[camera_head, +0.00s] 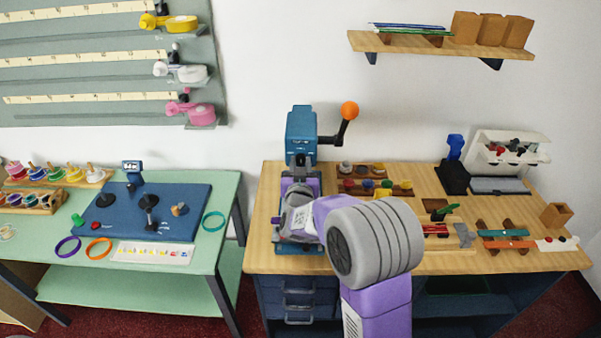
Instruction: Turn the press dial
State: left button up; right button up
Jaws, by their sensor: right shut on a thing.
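The blue press (301,130) stands at the left end of the wooden counter, with a black lever arm ending in an orange ball knob (349,110) at its upper right. My right arm reaches in from the bottom, and my right gripper (299,188) is at the front of the press, below its head. The gripper is shut at the press dial; the dial itself and the fingertips are mostly hidden by my gripper and wrist. The press's blue base shows below the gripper. My left gripper is not in view.
Small colored pots (377,186) on a wooden rack stand just right of the press. A black stand with a blue tool (455,148), pliers and strips lie farther right. A wall shelf (440,43) hangs above. A green table (140,274) is at left, across a gap.

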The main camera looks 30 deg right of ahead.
jog(key=m+b, duration=0.6)
jog(key=shift+f+m, duration=0.2)
jog(key=shift+m, duration=0.1)
jog(key=m+b, duration=0.2)
jog(key=m, duration=0.1)
jog(key=shift+d+b, duration=0.1)
jog(key=shift+b, duration=0.25)
jog(key=shift+r+m+b, duration=0.15)
jog(key=shift+m+b, duration=0.65)
jog(key=shift+m, duration=0.2)
jog(key=o, duration=1.1)
jog(key=shift+c, duration=0.2)
